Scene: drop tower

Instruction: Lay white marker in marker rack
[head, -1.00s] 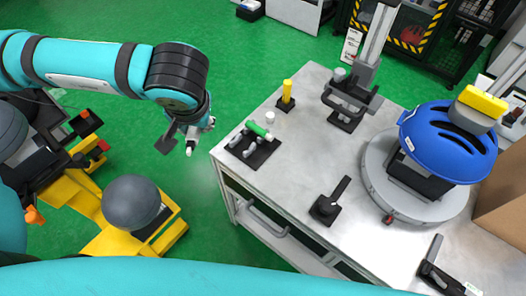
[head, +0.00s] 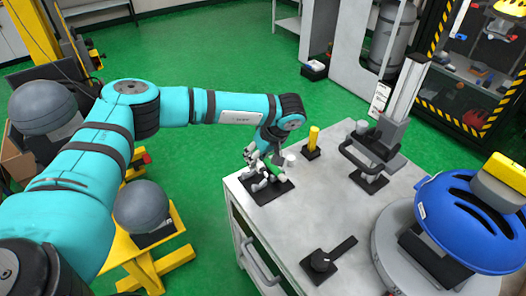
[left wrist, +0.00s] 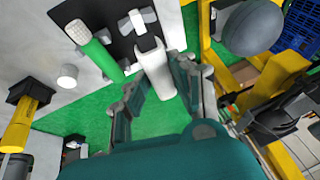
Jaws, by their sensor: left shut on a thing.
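The black marker rack (head: 270,192) lies there with pale upright holders. A green marker (left wrist: 98,52) with a whitish end lies in the rack beside the white marker; it also shows in the head view (head: 273,171). I cannot tell whether the white marker touches the rack. My right gripper is not in view.
A small white cylinder (head: 290,160) stands close behind the rack. A yellow post on a black base (head: 313,138) and a grey clamp stand (head: 372,160) are farther back. A black paddle-like tool (head: 323,261) and a blue helmet (head: 455,222) are to the right.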

